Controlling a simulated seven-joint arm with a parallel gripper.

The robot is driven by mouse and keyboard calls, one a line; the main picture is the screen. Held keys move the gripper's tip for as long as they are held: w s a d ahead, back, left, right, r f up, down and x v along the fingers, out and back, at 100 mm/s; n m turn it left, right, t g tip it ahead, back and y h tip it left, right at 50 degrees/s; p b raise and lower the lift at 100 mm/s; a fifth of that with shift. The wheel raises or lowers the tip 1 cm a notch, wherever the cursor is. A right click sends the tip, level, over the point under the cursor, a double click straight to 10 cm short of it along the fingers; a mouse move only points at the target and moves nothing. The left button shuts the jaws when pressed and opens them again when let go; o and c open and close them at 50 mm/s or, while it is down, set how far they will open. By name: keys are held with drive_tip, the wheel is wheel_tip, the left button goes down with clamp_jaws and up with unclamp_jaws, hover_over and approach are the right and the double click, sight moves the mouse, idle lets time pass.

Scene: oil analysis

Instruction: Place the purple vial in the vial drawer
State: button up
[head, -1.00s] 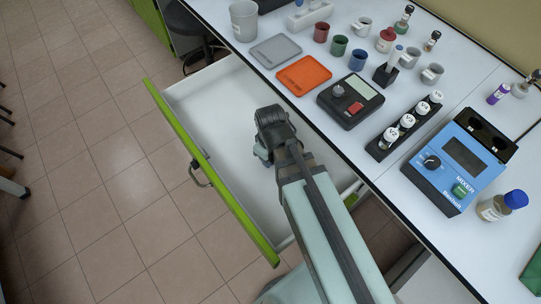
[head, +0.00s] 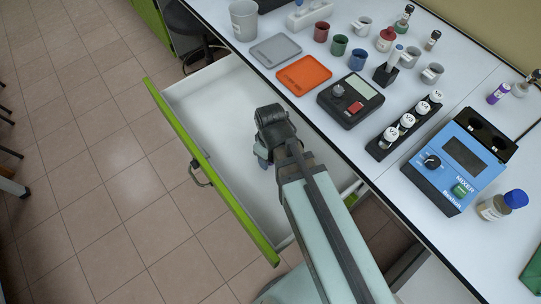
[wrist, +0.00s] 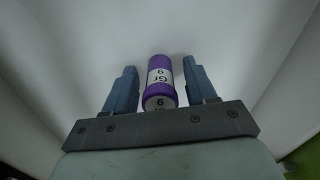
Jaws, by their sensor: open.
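A purple vial (wrist: 161,80) with a white label and pale end cap shows in the wrist view. It is between the two blue fingers of my gripper (wrist: 159,66), with a gap on each side. The fingers are open, and the vial appears to lie on the white drawer floor. In the head view my gripper (head: 263,161) is inside the open vial drawer (head: 215,95), near its right side, and the arm hides the vial there. Another purple vial (head: 497,93) is on the bench at the right.
The green drawer front (head: 205,165) has a handle on the outside. The bench edge lies to its right, with an orange tray (head: 303,75), a black scale (head: 350,100), a vial rack (head: 403,128) and a blue mixer (head: 460,160). Much of the drawer floor is bare.

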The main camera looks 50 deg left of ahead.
drive_tip(key=shift+r, duration=5.95)
